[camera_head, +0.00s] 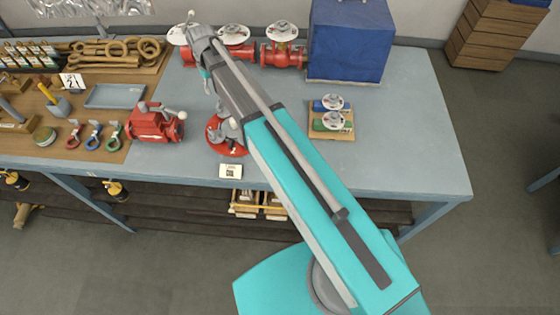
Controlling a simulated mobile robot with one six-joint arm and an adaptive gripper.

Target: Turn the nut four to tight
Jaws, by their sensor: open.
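A red round flange (228,148) lies on the blue-grey workbench (400,150), left of my upper arm link. Grey metal parts sit on its middle, and small white marks show near its rim. My gripper (226,122) points down over this flange and is open. My arm covers part of the gripper and of the flange's right side. The nuts are too small to tell apart, so I cannot pick out nut four or see whether the fingers touch it. A small white label card (230,171) lies at the bench's front edge below the flange.
A red valve body (152,123) stands left of the flange. Red valves with white discs (283,50) and a blue box (350,45) stand behind. A wooden block with blue and green cylinders (332,122) is on the right. Tools and wrenches (110,48) fill the left. The bench's right end is clear.

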